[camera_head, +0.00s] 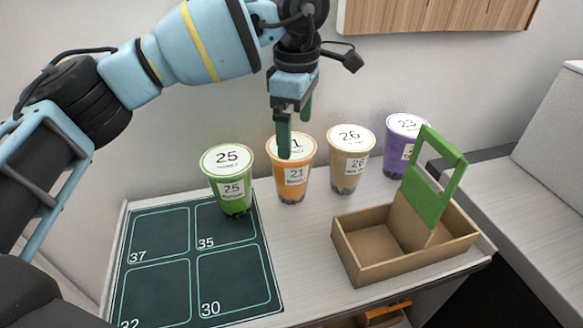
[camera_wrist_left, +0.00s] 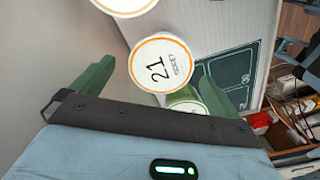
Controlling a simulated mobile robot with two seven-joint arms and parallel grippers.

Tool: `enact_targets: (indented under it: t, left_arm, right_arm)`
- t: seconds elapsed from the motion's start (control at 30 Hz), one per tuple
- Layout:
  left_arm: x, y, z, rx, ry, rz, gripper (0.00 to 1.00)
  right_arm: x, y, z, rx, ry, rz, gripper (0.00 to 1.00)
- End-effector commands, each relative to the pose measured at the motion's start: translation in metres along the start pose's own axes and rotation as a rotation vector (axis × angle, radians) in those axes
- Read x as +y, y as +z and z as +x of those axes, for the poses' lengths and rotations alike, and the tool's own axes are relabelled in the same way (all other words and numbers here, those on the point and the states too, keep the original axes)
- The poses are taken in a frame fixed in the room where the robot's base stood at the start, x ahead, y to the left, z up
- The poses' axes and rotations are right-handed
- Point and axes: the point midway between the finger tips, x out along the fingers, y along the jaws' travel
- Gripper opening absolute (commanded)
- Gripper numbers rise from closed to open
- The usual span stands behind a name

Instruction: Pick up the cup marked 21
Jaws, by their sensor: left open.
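The cup marked 21 (camera_head: 293,177) is orange with a white lid and stands upright on the counter, between the green cup marked 25 (camera_head: 231,181) and the tan cup marked 26 (camera_head: 349,160). My left gripper (camera_head: 292,135) points down over it, and a green finger covers part of its lid. In the left wrist view the lid marked 21 (camera_wrist_left: 162,63) shows beyond and between the two green fingers, which are open and empty. I cannot tell the exact gap between fingertips and lid. My right gripper is not in view.
A purple cup marked 23 (camera_head: 402,146) stands at the right of the row. A brown carrier with a green handle (camera_head: 372,268) stands front right. A dark mat with numbered squares (camera_head: 235,268) lies front left. The wall is close behind the cups.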

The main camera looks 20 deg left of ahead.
Motion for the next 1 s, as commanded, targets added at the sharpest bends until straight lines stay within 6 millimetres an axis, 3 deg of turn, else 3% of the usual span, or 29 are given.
enact_targets:
  t: [0.17, 0.47, 0.77, 1.0]
  left_arm:
    - [-0.002, 0.000, 0.009, 0.001, 0.000, 0.000, 1.00]
    - [-0.004, -0.001, 0.047, 0.000, 0.000, 0.000, 1.00]
    - [-0.003, 0.000, 0.051, -0.001, 0.001, 0.000, 1.00]
    - [-0.003, 0.000, 0.051, -0.001, 0.001, 0.000, 0.69]
  right_arm:
    - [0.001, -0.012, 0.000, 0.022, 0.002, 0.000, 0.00]
    - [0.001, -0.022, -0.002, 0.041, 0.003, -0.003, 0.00]
    - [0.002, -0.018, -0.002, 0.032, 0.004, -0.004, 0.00]
    - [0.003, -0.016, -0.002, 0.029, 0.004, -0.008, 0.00]
